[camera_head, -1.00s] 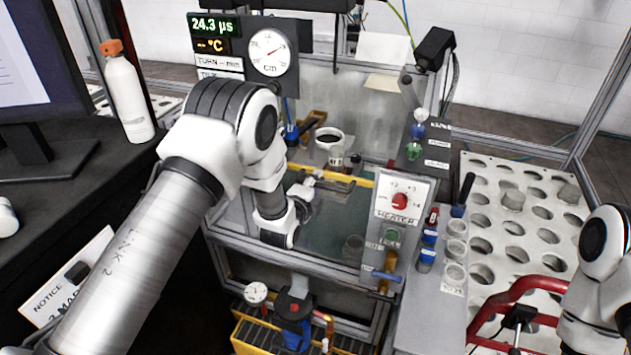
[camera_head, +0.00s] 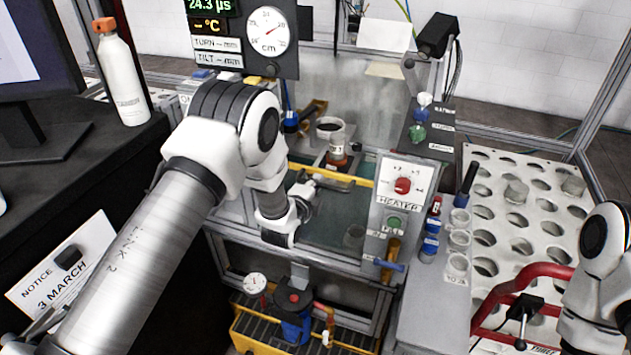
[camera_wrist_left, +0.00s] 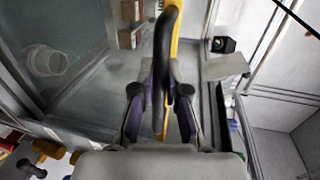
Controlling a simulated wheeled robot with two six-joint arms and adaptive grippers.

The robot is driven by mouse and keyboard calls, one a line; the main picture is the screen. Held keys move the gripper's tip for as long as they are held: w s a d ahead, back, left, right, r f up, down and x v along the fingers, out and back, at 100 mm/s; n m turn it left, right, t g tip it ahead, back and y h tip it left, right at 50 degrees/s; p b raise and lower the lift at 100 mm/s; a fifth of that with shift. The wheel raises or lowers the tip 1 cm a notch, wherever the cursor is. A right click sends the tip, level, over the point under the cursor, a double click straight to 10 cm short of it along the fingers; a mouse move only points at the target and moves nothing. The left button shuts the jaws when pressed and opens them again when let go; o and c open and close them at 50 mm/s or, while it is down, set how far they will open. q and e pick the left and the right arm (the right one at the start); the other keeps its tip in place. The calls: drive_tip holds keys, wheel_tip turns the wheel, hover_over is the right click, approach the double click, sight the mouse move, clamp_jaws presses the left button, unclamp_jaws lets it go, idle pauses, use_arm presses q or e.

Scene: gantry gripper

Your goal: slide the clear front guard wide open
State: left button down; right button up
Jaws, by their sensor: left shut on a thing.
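The clear front guard (camera_head: 338,212) is a see-through panel with a yellow top edge (camera_head: 345,178), in front of the machine bay. In the left wrist view the clear panel (camera_wrist_left: 95,85) lies left of the yellow edge (camera_wrist_left: 174,45). My left gripper (camera_head: 312,187) is at the guard's top edge. In the left wrist view its dark fingers (camera_wrist_left: 160,98) are shut on the guard's handle, a dark and yellow bar (camera_wrist_left: 165,60). The fingers hide part of the handle. My right arm shows at the right edge, but its gripper is out of view.
A heater panel (camera_head: 405,212) with a red knob stands right of the guard. A gauge display (camera_head: 215,30) hangs above. A cup (camera_head: 330,127) is behind the guard. A pump (camera_head: 292,310) sits below. A perforated rack (camera_head: 500,200) is at right.

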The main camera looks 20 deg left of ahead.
use_arm(q)
wheel_tip(320, 180, down, 28)
drive_tip(key=b, duration=1.8)
drive_tip(key=shift+r+b, duration=0.2)
drive_tip(key=shift+b, duration=0.2)
drive_tip(key=c, duration=1.2)
unclamp_jaws()
drive_tip(key=v, duration=1.2)
